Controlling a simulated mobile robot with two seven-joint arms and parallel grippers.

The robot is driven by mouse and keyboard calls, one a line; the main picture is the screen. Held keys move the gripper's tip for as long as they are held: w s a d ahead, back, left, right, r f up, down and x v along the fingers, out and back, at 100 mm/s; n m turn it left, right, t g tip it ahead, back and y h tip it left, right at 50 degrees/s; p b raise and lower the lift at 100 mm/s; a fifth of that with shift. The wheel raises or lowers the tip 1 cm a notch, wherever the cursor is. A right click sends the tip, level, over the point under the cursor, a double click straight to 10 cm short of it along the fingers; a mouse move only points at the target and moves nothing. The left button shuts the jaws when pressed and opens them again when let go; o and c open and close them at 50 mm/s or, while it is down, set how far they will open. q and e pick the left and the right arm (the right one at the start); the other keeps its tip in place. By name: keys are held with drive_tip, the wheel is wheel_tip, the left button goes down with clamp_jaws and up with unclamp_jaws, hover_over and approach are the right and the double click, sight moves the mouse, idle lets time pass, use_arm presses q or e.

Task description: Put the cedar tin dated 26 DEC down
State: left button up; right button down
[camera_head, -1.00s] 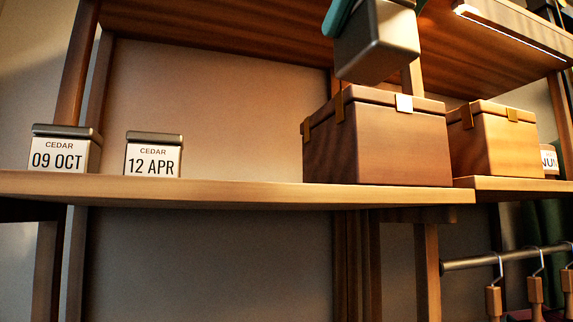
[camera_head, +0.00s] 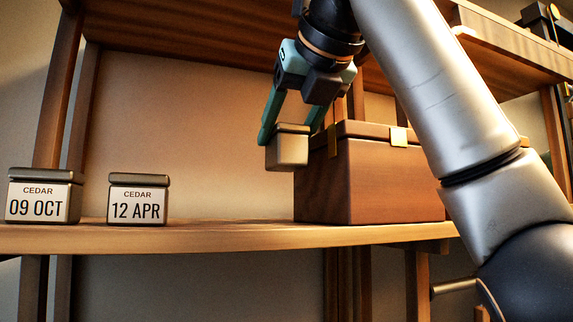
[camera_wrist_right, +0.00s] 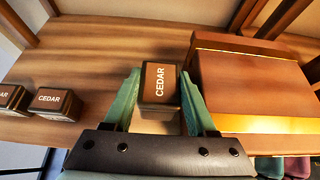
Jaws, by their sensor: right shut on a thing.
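My right gripper (camera_head: 292,125) is shut on a small tin (camera_head: 287,148), held above the shelf, left of and close to the large wooden box. In the right wrist view the held tin (camera_wrist_right: 160,83) shows a dark lid reading CEDAR between the fingers of my right gripper (camera_wrist_right: 163,90). Its date is not visible. Two more cedar tins stand on the shelf at the left: one dated 09 OCT (camera_head: 44,197) and one dated 12 APR (camera_head: 138,199). My left gripper is not in view.
The wooden shelf (camera_head: 230,236) has clear room between the 12 APR tin and the large wooden box (camera_head: 385,180). The box's brass-trimmed lid (camera_wrist_right: 250,75) is close to the right of my gripper in the wrist view. An upper shelf (camera_head: 200,30) hangs above.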

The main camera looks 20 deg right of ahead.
sight(294, 167)
drive_tip(key=shift+s+f, duration=0.2)
drive_tip(key=shift+f, duration=1.95)
drive_tip(key=shift+w+f, duration=0.2)
drive_tip(key=shift+f, duration=1.15)
drive_tip(key=shift+f, duration=0.15)
drive_tip(key=c, duration=0.5)
unclamp_jaws()
drive_tip(key=shift+r, duration=0.3)
drive_tip(key=b+v, duration=0.1)
drive_tip(key=v, duration=1.1)
drive_tip(key=shift+f, duration=0.15)
